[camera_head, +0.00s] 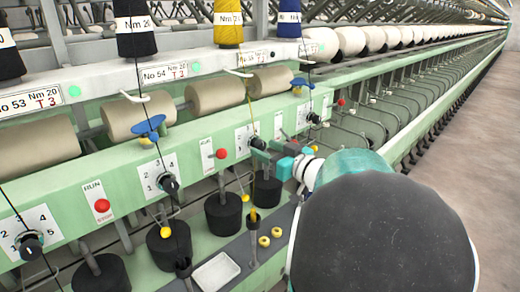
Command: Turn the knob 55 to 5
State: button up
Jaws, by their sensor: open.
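The knobs sit on numbered white dial plates along the green front rail. The knob (257,143) below the third label (256,56), which is too small to read surely but follows No 54, is black and partly hidden by my gripper. Its dial plate (243,136) shows to its left; I cannot tell which number the knob points at. My gripper (267,152) is open, with its dark and teal jaws right at this knob; whether they touch it is unclear. My arm comes in from the lower right and hides the rail there.
Knobs 53 (31,245) and 54 (168,184) are to the left; another knob (313,118) is to the right. Red buttons (221,154) sit between them. A thin yellow yarn (252,115) runs down beside my gripper. A white tray (215,272) lies below. The floor (450,155) at right is clear.

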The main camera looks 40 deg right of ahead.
jog(key=shift+w, duration=0.35)
jog(key=c, duration=1)
